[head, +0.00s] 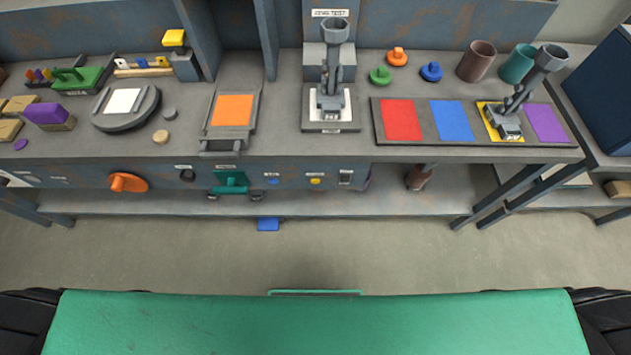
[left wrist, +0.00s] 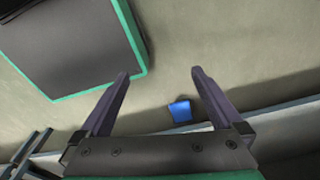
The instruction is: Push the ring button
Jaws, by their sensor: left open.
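On the bench's front panel are a small blue button (head: 272,181) and a small yellow button (head: 315,181), each under a tiny label. The labels are too small to read, so I cannot tell which is the ring button. A sign (head: 330,13) above the bench appears to end in "TEST". Neither gripper shows in the head view, and my right gripper is out of view.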

